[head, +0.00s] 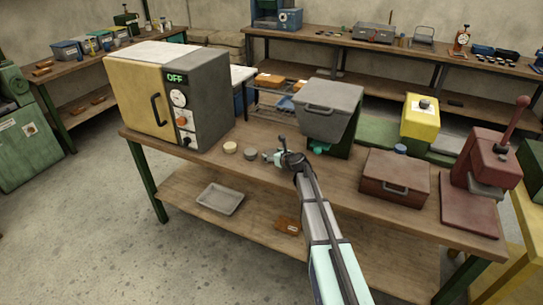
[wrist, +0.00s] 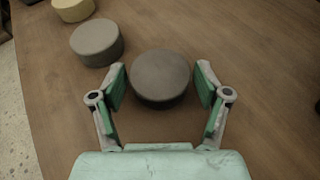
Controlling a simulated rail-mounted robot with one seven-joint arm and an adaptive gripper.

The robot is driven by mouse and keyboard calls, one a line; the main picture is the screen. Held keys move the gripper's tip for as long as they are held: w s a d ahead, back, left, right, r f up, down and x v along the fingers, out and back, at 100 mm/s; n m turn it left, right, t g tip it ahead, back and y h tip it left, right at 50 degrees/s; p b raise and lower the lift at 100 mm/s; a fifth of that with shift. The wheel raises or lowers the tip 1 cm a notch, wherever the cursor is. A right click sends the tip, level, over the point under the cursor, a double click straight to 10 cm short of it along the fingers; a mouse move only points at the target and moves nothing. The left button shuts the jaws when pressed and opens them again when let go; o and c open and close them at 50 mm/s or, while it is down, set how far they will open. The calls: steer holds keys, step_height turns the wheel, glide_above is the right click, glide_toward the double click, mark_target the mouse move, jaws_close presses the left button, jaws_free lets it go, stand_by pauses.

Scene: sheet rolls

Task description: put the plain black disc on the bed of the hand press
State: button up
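A plain dark disc (wrist: 161,78), blackish-grey and without visible markings, lies flat on the wooden bench (wrist: 255,40) in the wrist view. My gripper (wrist: 161,82) is open, its two green-padded fingers on either side of the disc with a gap on each side. In the head view my gripper (head: 272,156) is low over the bench and largely hides this disc. The hand press (head: 490,155) is dark red with a raised lever, at the bench's right end. Its flat red bed (head: 468,213) is bare.
A lighter grey disc (wrist: 97,42) and a cream disc (wrist: 73,8) lie left of the dark disc. The oven (head: 170,95) stands to the left. A grey lidded machine (head: 327,108), a red-brown box (head: 394,178) and a yellow block (head: 421,117) stand between my gripper and the press.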

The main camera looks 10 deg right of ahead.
steer(key=c, duration=0.7)
steer(key=shift+r, duration=0.1)
